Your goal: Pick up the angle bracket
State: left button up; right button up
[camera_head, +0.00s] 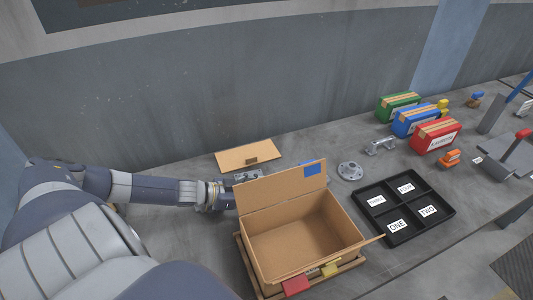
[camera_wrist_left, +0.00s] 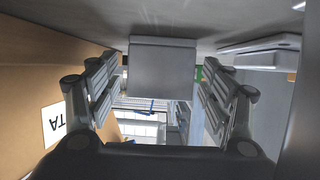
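A grey metal part that looks like the angle bracket (camera_head: 248,174) lies on the table behind the open cardboard box, partly hidden by its raised flap. My left gripper (camera_head: 228,196) reaches in low from the left, beside the box, and its fingertips are partly hidden by the flap. In the left wrist view, a grey rectangular block (camera_wrist_left: 162,90), probably the bracket, is between the spread fingers of my left gripper (camera_wrist_left: 160,72). Narrow gaps seem to show on both sides of it. My right gripper is not in view.
The cardboard box (camera_head: 268,200) stands close to my left gripper. A cardboard piece (camera_head: 248,157) lies behind. To the right are a round flange (camera_head: 350,171), another metal part (camera_head: 380,146), a black sorting tray (camera_head: 388,212) and green, blue and red (camera_head: 436,135) boxes.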

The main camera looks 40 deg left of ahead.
pick_arm(q)
jog(key=c, duration=1.4)
jog(key=shift+r, duration=0.1)
jog(key=shift+c, duration=0.5)
